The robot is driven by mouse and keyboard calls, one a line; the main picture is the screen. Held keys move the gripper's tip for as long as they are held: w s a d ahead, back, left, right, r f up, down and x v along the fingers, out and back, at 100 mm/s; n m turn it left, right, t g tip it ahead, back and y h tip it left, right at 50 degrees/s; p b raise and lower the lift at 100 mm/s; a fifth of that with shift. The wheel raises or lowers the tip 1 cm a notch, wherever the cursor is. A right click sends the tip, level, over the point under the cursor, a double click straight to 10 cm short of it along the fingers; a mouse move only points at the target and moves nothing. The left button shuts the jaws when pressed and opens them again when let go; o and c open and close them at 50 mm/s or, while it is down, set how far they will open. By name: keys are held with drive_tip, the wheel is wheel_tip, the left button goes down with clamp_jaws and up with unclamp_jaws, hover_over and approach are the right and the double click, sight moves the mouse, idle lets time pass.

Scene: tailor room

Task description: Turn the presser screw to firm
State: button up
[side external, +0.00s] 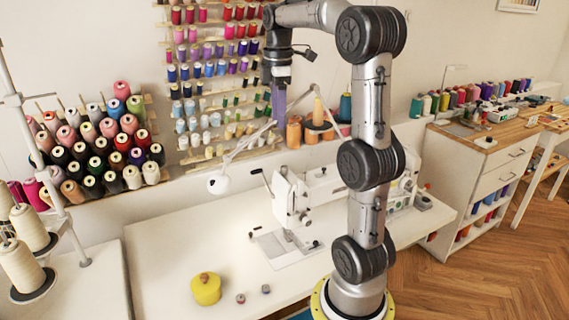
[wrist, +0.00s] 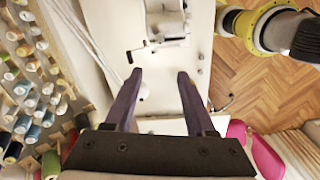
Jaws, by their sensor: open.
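The white sewing machine (side external: 291,196) stands on the white table, with its head end toward the front. It also shows at the top of the wrist view (wrist: 166,18), beyond my fingertips. The presser screw is too small to make out for certain in either view. My gripper (side external: 278,116) points down, high above the table and clear of the machine. In the wrist view my gripper (wrist: 160,76) has its two dark purple fingers spread wide, with nothing between them.
A white desk lamp (side external: 219,184) reaches over the table left of the machine. A yellow round container (side external: 206,289) and two small spools (side external: 266,289) lie at the front. Thread racks (side external: 215,75) line the wall behind. The table's left part is clear.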

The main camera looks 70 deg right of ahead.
sight(285, 167)
drive_tip(key=shift+m, duration=0.3)
drive_tip(key=f, duration=0.5)
drive_tip(key=d+f, duration=0.1)
drive_tip(key=f, duration=0.3)
drive_tip(key=s+f, duration=0.1)
drive_tip(key=f, duration=0.4)
drive_tip(key=shift+s+d+f, duration=0.1)
drive_tip(key=shift+d+f, duration=0.1)
drive_tip(key=shift+f, duration=0.15)
clamp_jaws()
